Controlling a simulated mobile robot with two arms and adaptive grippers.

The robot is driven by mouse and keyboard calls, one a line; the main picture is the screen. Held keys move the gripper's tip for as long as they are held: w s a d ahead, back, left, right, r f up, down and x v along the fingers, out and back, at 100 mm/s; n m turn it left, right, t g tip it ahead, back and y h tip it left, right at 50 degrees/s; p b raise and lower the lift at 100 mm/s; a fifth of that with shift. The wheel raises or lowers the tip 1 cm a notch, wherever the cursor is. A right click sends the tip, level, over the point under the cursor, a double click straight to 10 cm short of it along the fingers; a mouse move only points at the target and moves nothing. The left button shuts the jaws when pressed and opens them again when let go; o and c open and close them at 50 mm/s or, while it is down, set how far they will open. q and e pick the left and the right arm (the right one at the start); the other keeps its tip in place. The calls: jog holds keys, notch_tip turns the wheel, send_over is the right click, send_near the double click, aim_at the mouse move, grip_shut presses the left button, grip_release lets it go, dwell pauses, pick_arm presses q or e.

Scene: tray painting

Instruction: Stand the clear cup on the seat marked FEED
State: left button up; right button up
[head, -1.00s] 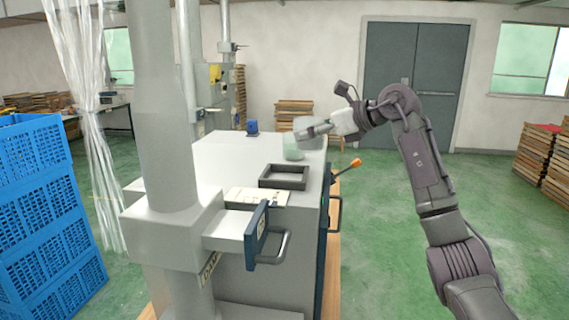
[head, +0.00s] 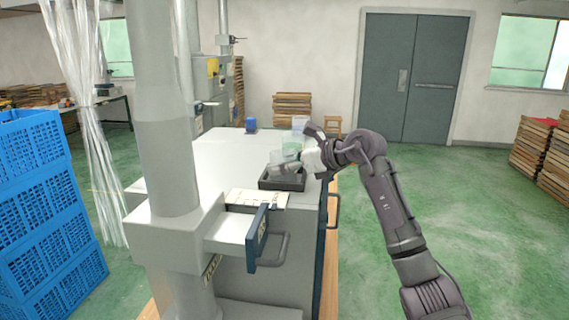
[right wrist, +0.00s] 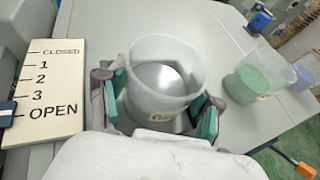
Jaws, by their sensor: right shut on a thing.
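My right gripper (head: 287,164) is shut on the clear cup (right wrist: 160,75), whose open rim faces up in the right wrist view. The cup sits between the two teal-padded fingers, and its label is only partly readable. In the head view the gripper is over the dark square frame (head: 268,183) on the machine top. I cannot tell whether the cup's base touches anything. A green-tinted cup (right wrist: 250,80) stands to the right in the wrist view. No FEED mark is readable. My left gripper is not in view.
A scale board (right wrist: 42,92) reads CLOSED, 1, 2, 3, OPEN. A blue plate with a handle (head: 256,235) projects at the machine's front. A small blue object (head: 251,125) stands at the back. A thick grey column (head: 165,110) rises at left. The white top (head: 220,155) has free room.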

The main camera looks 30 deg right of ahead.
jog(key=shift+f, duration=0.15)
jog(key=o, duration=1.2)
jog(key=shift+o, duration=0.2)
jog(key=shift+s+d, duration=0.15)
jog(key=b+v, duration=0.4)
jog(key=v, duration=0.7)
jog(key=shift+s+r, duration=0.25)
jog(key=shift+r, duration=0.15)
jog(key=shift+d, duration=0.1)
